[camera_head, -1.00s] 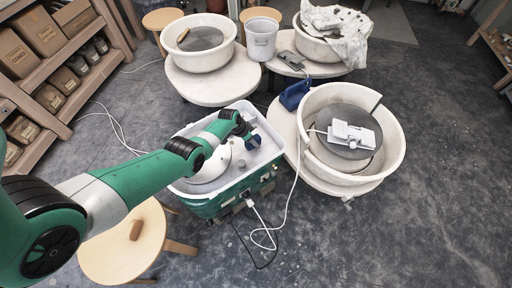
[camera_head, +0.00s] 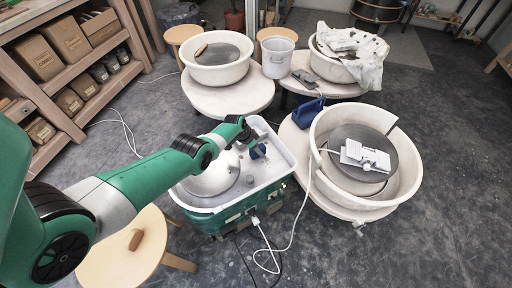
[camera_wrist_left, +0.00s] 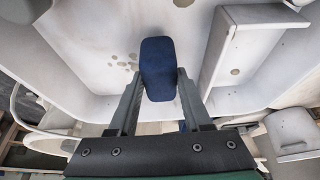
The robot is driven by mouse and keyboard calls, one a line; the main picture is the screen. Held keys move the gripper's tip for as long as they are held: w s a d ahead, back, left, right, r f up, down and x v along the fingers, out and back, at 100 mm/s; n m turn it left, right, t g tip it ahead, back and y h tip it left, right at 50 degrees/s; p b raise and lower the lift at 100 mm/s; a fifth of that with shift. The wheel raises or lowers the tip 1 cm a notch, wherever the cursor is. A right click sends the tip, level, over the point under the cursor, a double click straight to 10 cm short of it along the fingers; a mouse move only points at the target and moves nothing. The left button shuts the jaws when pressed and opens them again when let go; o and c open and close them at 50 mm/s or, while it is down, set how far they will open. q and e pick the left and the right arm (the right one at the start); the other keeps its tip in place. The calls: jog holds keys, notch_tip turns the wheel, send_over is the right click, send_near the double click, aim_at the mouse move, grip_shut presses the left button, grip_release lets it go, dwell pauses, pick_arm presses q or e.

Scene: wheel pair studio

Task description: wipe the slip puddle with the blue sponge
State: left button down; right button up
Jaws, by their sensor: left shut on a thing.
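The blue sponge (camera_wrist_left: 157,68) is held between the two fingers of my left gripper (camera_wrist_left: 156,88) in the left wrist view. In the head view the sponge (camera_head: 258,151) is over the inner right part of a white basin (camera_head: 283,163) that surrounds a wheel. My left gripper (camera_head: 250,145) comes in from the left and is shut on it. Small grey-brown spots (camera_wrist_left: 132,57), which look like slip, lie on the pale surface just left of the sponge in the left wrist view. Whether the sponge touches the surface is unclear. My right gripper is not in view.
A round splash pan with a white device (camera_head: 366,157) stands to the right. A dark blue object (camera_head: 308,110) is beside it. A white cable (camera_head: 292,232) runs from the basin's wheel to the device. A wooden stool (camera_head: 128,245) is at the lower left.

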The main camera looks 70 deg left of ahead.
pick_arm(q)
jog(key=d, duration=0.1)
jog(key=d+p, duration=0.2)
jog(key=shift+w+d+r, duration=0.15)
jog(key=shift+w, duration=0.1)
jog(key=shift+d, duration=0.2)
jog(key=shift+f+b, duration=0.4)
jog(key=shift+f, duration=0.3)
jog(key=shift+w, duration=0.1)
jog(key=shift+d+r+p, duration=0.1)
jog(key=shift+d+p, duration=0.3)
jog(key=d, duration=0.1)
jog(key=d+p, duration=0.1)
jog(key=d, duration=0.1)
jog(key=shift+w+p, duration=0.25)
jog(key=shift+p, duration=0.05)
jog(key=shift+d+f, duration=0.2)
jog(key=shift+f, duration=0.1)
